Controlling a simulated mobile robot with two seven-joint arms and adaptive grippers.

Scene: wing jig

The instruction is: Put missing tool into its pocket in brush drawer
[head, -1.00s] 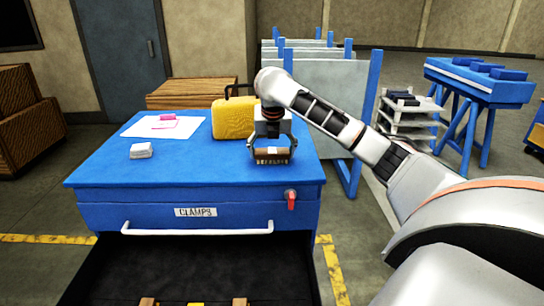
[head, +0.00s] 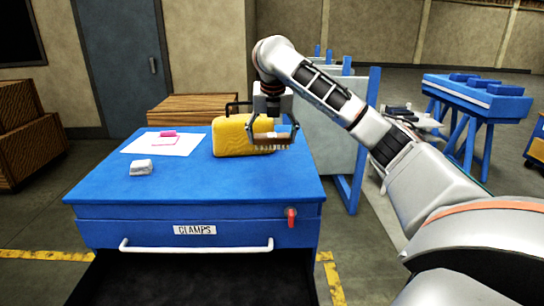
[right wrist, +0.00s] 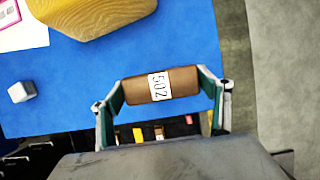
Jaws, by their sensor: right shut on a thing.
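My right gripper (head: 272,138) is shut on a brown brush (head: 269,136) with bristles pointing down, held above the blue cabinet top near its right side. In the right wrist view the brush (right wrist: 152,86) lies across between the fingers and has a white label reading 502. The open drawer (head: 190,278) is below the drawer front labelled CLAMPS; only part of its dark inside shows in the head view. In the right wrist view, brown, yellow and red items (right wrist: 158,131) lie in the drawer, partly hidden by my gripper. My left gripper is not in view.
On the blue cabinet top (head: 210,190) are a yellow case (head: 232,138) just behind the brush, a white block (head: 141,168) and a paper with a pink item (head: 168,134). A red handle (head: 291,217) sticks out at the front right. The front of the top is clear.

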